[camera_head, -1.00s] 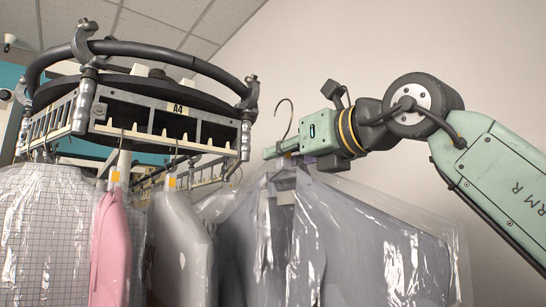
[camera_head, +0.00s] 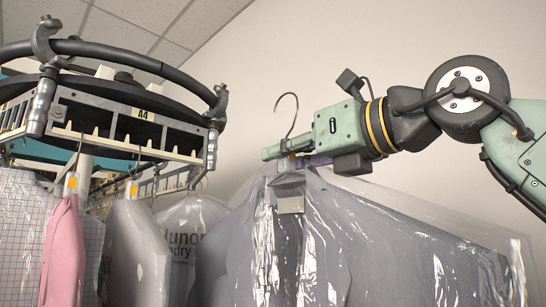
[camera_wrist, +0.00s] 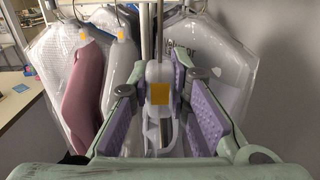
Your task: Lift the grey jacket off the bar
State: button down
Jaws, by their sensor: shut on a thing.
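The grey jacket (camera_head: 375,245) hangs in a clear plastic cover at the right of the head view, below my gripper (camera_head: 283,155). My gripper is shut on the jacket's hanger just below its hook (camera_head: 287,115). The hook stands upright above the jaws, apart from the bar (camera_head: 130,150) to its left. In the wrist view, the purple-padded fingers (camera_wrist: 160,80) stand either side of a pale neck piece with an orange tag (camera_wrist: 159,93). The exact contact is hard to see there.
A pink garment (camera_head: 62,250), a checked one (camera_head: 20,235) and a grey one (camera_head: 138,250) hang in plastic at the left. A round black rail (camera_head: 120,57) sits above the slotted bar marked A4. Plain wall and free room lie right of the rail.

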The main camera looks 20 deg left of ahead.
jog(key=shift+v, duration=4.6)
